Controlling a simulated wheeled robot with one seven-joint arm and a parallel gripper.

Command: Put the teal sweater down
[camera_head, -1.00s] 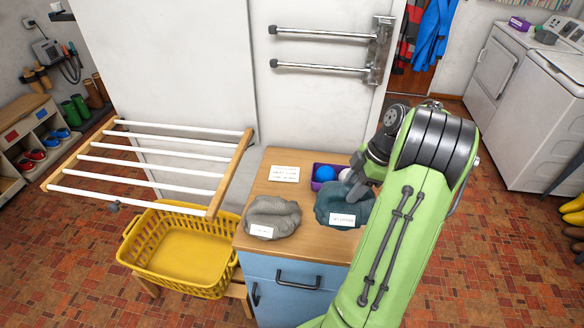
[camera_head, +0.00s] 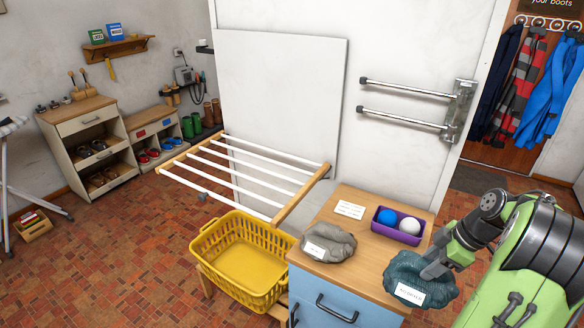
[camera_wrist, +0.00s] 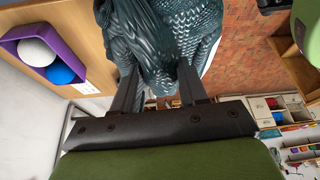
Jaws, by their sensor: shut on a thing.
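The teal sweater (camera_head: 412,272) is a dark teal knitted bundle with a white label. In the head view it is at the right edge of the wooden cabinet top (camera_head: 372,262). My gripper (camera_head: 436,270) is shut on the teal sweater from the right. In the wrist view the sweater (camera_wrist: 172,38) fills the space between and beyond the two fingers of my gripper (camera_wrist: 160,85), over the cabinet's edge with brick floor beside it. I cannot tell whether its underside touches the top.
A grey bundle with a label (camera_head: 328,243) lies left on the cabinet. A purple box (camera_head: 398,236) with a blue and a white ball stands behind. A white drying rack (camera_head: 250,177) and yellow basket (camera_head: 240,262) are further left. A small card (camera_head: 350,209) lies at the back.

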